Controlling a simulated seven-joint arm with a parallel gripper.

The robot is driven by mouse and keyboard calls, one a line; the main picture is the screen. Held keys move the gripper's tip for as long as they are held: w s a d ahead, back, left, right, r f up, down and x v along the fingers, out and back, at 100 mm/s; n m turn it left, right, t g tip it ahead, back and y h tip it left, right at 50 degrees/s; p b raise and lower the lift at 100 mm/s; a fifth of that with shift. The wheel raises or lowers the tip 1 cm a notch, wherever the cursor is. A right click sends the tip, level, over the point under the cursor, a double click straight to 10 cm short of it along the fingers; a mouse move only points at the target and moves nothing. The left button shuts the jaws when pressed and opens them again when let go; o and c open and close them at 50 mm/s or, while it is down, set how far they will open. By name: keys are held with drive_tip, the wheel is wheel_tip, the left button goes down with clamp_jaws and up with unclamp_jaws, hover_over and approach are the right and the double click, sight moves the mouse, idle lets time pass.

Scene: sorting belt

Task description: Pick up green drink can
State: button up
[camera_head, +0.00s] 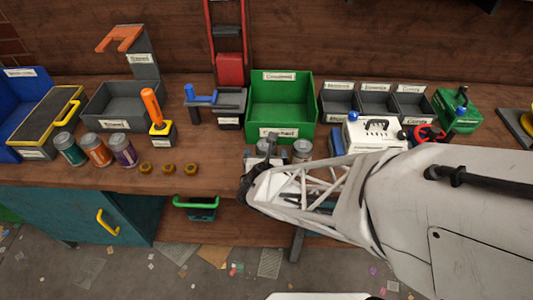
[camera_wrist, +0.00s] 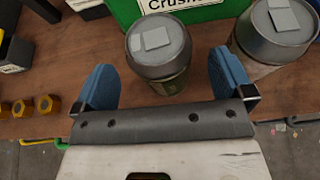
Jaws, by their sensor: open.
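A can with a grey top and an olive-green side (camera_wrist: 170,86) stands upright on the bench in the wrist view. My gripper (camera_wrist: 164,72) is open, with one blue-padded finger on each side of this can; a gap shows on both sides, and I see no contact. A second grey-topped can (camera_wrist: 275,32) stands just right of the right finger; it also shows in the head view (camera_head: 301,151). In the head view my gripper (camera_head: 264,158) is in front of the green bin, largely covering the can at its fingers. A teal-green can (camera_head: 70,149) stands far left.
An orange can (camera_head: 97,151) and a purple can (camera_head: 123,151) stand beside the teal one, with several brass nuts (camera_head: 168,169) right of them. The green bin (camera_head: 281,108) labelled "Crushed" stands close behind my gripper. The bench's front edge is near.

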sight(266, 151)
drive_tip(key=shift+x, duration=1.7)
drive_tip(key=c, duration=1)
drive_tip(key=shift+r, duration=1.6)
drive_tip(key=shift+s+d+r, duration=0.1)
drive_tip(key=shift+s+r, duration=0.1)
drive_tip(key=shift+s, duration=0.1)
drive_tip(key=s+d+r, duration=0.1)
drive_tip(key=s+d, duration=0.4)
drive_tip(key=s, duration=0.9)
drive_tip(key=shift+s+d+r, duration=0.2)
drive_tip(key=shift+s+d, duration=0.05)
drive_tip(key=shift+s, duration=0.05)
